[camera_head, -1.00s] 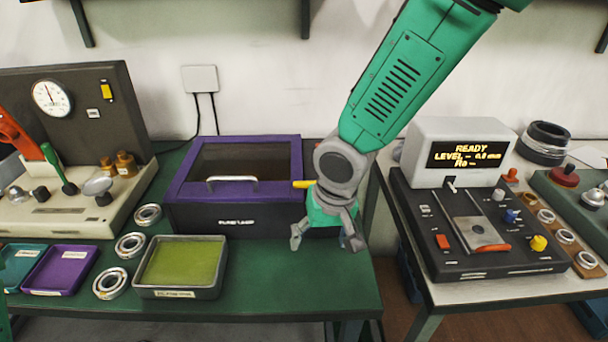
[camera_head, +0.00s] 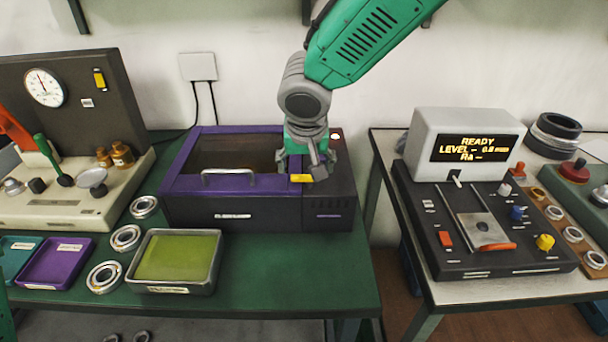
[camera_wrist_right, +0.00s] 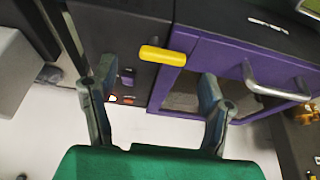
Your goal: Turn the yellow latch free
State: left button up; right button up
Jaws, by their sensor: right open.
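The yellow latch (camera_head: 301,178) is a short bar at the right edge of the purple lid of the dark box (camera_head: 235,215). In the right wrist view the latch (camera_wrist_right: 162,55) lies across the seam between the lid frame and the black side panel. My right gripper (camera_head: 308,170) is above the box's right part, close to the latch. In the right wrist view its two fingers (camera_wrist_right: 152,98) are spread apart with nothing between them, and the latch shows beyond the fingertips. I cannot tell any contact. The lid is down. My left gripper is not seen.
A silver handle (camera_head: 229,173) is on the lid's front. A tray with a green pad (camera_head: 216,262) and several metal rings (camera_head: 125,238) stand in front and to the left. A gauge station (camera_head: 467,140) stands on the table at the right. The green bench front right is clear.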

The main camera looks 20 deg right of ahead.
aim_at(304, 176)
jog(key=x, duration=0.2)
jog(key=shift+w+d+f, duration=0.1)
jog(key=shift+f, duration=0.2)
jog(key=shift+w+a+f, duration=0.2)
jog(key=shift+f, duration=0.25)
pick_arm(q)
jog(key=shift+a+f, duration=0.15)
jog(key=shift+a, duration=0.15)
pick_arm(e)
jog(key=shift+a, duration=0.25)
jog(key=shift+d, duration=0.2)
jog(key=c, duration=1.1)
jog(key=shift+d, duration=0.15)
jog(key=shift+c, duration=0.3)
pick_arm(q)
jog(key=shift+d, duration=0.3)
